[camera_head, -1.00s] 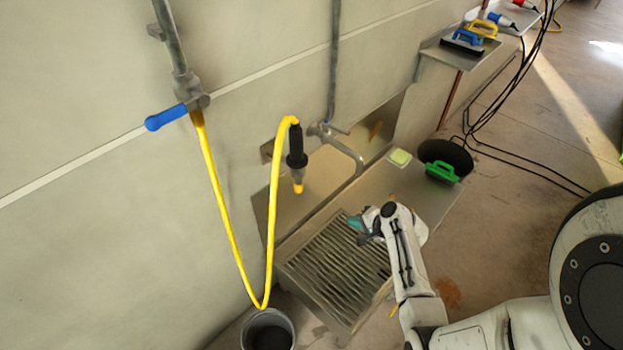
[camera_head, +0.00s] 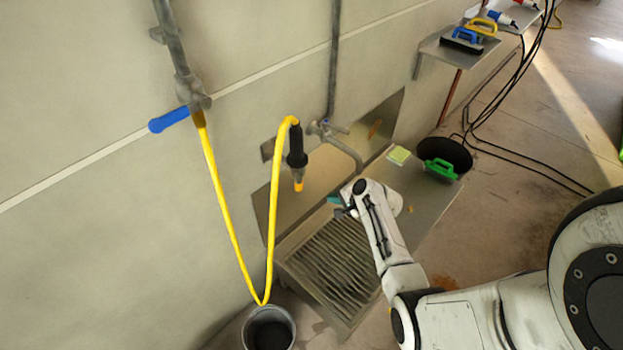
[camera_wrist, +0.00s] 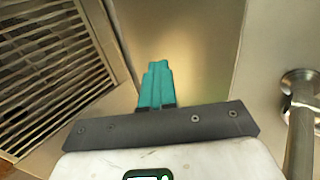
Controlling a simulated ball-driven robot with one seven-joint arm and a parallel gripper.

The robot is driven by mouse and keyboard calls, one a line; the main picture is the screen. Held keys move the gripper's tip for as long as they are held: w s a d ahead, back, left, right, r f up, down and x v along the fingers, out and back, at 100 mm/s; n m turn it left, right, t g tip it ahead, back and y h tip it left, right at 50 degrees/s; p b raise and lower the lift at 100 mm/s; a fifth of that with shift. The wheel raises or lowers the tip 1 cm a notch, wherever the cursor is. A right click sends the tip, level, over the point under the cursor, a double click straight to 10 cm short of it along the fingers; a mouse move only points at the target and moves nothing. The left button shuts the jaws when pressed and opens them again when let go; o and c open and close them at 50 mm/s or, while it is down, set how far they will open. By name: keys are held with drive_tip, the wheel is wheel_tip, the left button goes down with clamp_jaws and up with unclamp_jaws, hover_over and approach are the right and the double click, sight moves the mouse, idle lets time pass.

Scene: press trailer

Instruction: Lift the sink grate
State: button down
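The sink grate (camera_head: 333,264) is a slatted metal panel lying in the metal sink basin at the lower middle of the head view. In the wrist view the grate (camera_wrist: 50,75) fills the left side, with dark gaps between its bars. My gripper (camera_head: 335,201) has teal fingertips and is beyond the grate's far end, near the faucet, apart from the grate. In the wrist view the two teal fingers of my gripper (camera_wrist: 156,82) are together in front of a bare metal surface, with nothing between them. My arm hides part of the grate's right side.
The faucet (camera_head: 347,150) is close behind my gripper; its pipe (camera_wrist: 301,125) shows at right in the wrist view. A yellow hose (camera_head: 231,240) hangs by the sink above a bucket (camera_head: 290,322).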

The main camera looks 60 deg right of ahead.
drive_tip(key=w+d+r+b, duration=0.1)
drive_tip(key=w+d+b, duration=0.1)
drive_tip(key=w, duration=0.8)
drive_tip(key=shift+d+b, duration=0.15)
drive_tip(key=shift+b, duration=0.35)
drive_tip(key=c, duration=1.9)
unclamp_jaws()
drive_tip(key=shift+r, duration=0.1)
drive_tip(key=o, duration=0.9)
drive_tip(key=shift+s, duration=0.1)
drive_tip(key=p+v, duration=0.7)
